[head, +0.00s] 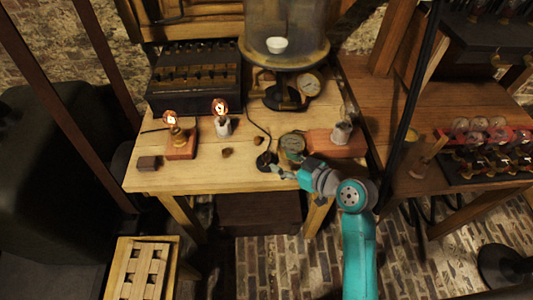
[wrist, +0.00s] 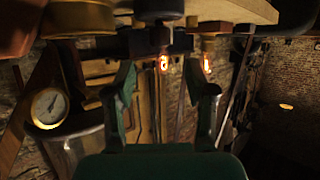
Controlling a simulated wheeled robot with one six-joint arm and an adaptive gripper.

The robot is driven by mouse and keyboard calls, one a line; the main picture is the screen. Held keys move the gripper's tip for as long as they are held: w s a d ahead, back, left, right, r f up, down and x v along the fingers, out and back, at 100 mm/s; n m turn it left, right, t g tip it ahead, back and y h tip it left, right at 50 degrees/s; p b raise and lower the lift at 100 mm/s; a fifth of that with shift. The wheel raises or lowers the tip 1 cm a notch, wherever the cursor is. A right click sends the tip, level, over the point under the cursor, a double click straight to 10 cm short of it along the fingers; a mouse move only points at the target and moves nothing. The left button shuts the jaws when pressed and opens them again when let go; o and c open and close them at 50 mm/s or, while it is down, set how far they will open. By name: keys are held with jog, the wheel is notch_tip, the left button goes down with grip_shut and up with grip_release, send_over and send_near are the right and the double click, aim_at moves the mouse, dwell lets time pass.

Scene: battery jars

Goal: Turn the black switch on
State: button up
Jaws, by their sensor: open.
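A small round black switch (head: 265,161) sits near the front edge of the wooden table in the head view. In the wrist view, which shows the scene upside down, a dark round piece that looks like it (wrist: 158,10) is at the top middle. Whether its lever is on or off is too small to tell. My gripper (head: 282,171) is just right of the switch and in front of it, at the table's front edge. In the wrist view its fingers (wrist: 163,95) are spread with nothing held between them. I cannot tell whether a finger touches the switch.
A round brass instrument (head: 292,147) stands close right of the switch. A reddish block (head: 335,144) lies right.

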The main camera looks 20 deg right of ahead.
aim_at(267, 154)
jog(key=x, duration=0.8)
jog(key=shift+r, duration=0.1)
grip_shut()
